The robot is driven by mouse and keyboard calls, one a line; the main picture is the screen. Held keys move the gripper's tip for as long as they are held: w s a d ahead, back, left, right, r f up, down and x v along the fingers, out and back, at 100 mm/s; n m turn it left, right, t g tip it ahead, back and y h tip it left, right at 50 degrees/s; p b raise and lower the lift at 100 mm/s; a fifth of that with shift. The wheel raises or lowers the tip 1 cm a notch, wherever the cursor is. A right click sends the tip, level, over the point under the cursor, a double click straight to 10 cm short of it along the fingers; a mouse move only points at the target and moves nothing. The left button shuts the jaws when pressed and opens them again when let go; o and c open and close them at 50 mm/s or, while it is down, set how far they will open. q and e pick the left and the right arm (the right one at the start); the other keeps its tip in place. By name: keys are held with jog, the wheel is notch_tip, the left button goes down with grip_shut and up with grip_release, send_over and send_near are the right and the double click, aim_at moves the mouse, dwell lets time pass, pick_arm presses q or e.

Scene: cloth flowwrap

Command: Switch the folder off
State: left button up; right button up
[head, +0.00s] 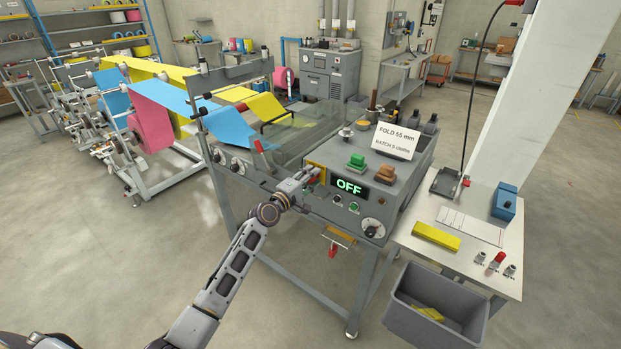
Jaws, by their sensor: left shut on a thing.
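The folder (400,195) is a grey machine on a grey frame. Its front display (349,187) reads OFF in green letters. A yellow plate with a red part, the switch (316,176), is on the front face left of the display. My left gripper (304,180) is at this switch and shut on it; the fingers hide much of it. My right gripper is out of view.
A sign (396,141) reads FOLD 55 mm, BATCH 5 cloths. A side table (475,267) at right holds a yellow folded cloth (436,236) and a blue box (504,202). A grey bin (437,303) stands in front on the floor. Cloth rollers (150,125) stand at left.

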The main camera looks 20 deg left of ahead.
pick_arm(q)
jog(key=o, duration=1)
jog(key=shift+o, duration=0.2)
jog(key=v, duration=1.2)
jog(key=shift+m, duration=0.3)
dwell(0.4)
